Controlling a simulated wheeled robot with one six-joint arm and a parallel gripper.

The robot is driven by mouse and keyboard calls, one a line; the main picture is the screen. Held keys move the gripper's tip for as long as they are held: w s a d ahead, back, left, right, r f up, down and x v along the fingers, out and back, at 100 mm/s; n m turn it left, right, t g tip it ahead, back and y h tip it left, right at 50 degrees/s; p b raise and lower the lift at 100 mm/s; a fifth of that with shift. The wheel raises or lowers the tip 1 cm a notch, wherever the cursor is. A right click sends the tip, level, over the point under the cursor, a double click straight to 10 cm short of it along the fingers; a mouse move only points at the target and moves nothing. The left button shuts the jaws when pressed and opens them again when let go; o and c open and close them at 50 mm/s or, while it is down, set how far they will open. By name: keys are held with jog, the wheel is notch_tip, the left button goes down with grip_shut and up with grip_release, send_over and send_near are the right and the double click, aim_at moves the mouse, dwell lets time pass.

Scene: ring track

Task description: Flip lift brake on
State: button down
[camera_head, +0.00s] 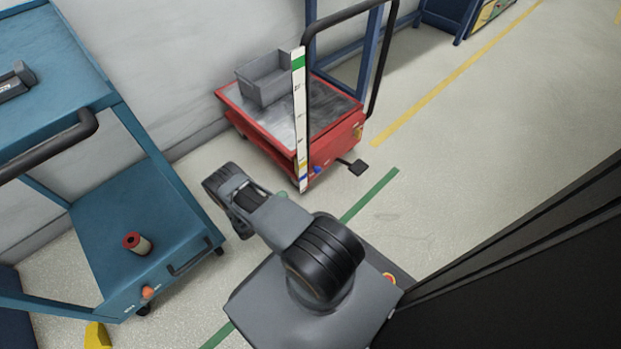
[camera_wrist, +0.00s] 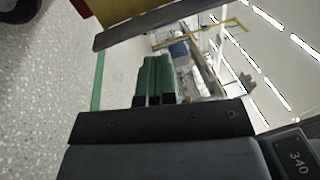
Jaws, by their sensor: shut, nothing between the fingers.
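The red lift cart (camera_head: 262,133) stands by the wall in the head view, with a black push handle and a white graduated post (camera_head: 299,120). A small blue knob (camera_head: 318,170) and a black pedal (camera_head: 354,167) show at its near end. I cannot tell which part is the brake or how it is set.
A grey bin (camera_head: 265,78) sits on the lift cart. A blue trolley (camera_head: 140,235) at left carries a red-ended roll (camera_head: 137,243) and has an orange knob (camera_head: 148,292). A dark panel (camera_head: 520,270) fills the lower right. Floor is clear right of the cart.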

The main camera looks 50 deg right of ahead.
aim_at(319, 171)
jog(key=shift+s+f+n+t+h, duration=0.15)
jog(key=shift+s+f+n+t, duration=0.2)
jog(key=shift+f+n, duration=0.2)
jog(key=shift+s+f+n+t+h, duration=0.15)
jog(key=shift+s+f+n+t, duration=0.25)
jog(key=shift+f, duration=0.25)
jog(key=shift+w, duration=0.1)
jog(key=b+x, duration=0.2)
jog(key=x, duration=1.2)
